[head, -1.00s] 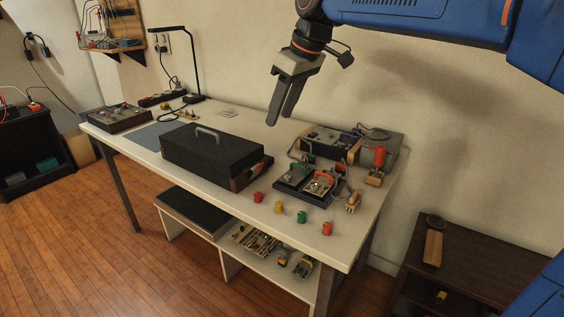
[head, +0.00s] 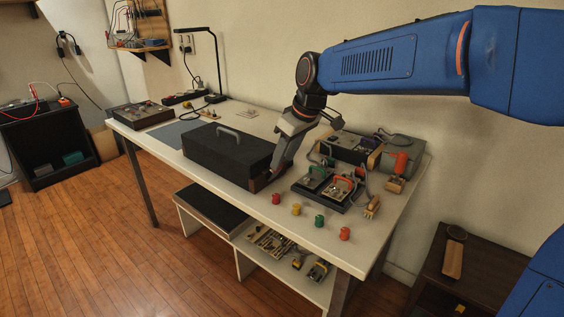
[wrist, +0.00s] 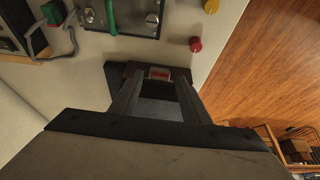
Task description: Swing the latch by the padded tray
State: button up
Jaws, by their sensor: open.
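A black case (head: 222,150) with a grey handle on top sits on the white table. A brown end piece (head: 256,185) shows at its right end. My gripper (head: 277,168) is open and points down at that end. In the wrist view, my gripper (wrist: 158,88) has its fingers apart, with a small red and silver piece (wrist: 159,73) just beyond the gap. That piece, perhaps the latch, lies on a dark brown edge. A grey surface (wrist: 160,105) between the fingers may be the tray's padding. I cannot tell whether the fingers touch anything.
Red (head: 276,198), yellow (head: 296,209), green (head: 320,221) and red knobs stand along the front edge. Switch boards with a green-handled part (head: 314,177) and a red-handled part lie to the right of my gripper. A black lamp (head: 216,75) stands at the back.

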jog(key=shift+x, duration=1.25)
jog(key=shift+c, duration=0.3)
jog(key=c, duration=1)
jog(key=shift+w+a+r+g+h, duration=0.2)
jog(key=shift+w+a+g+h, duration=0.15)
jog(key=shift+a+g+h, duration=0.2)
jog(key=shift+w+a+r+g+h, duration=0.1)
jog(key=shift+w+a+g+h, duration=0.25)
jog(key=shift+g+h, duration=0.25)
jog(key=shift+w+a+r+g+h, duration=0.1)
jog(key=shift+w+a+g+h, duration=0.2)
jog(key=shift+h, duration=0.45)
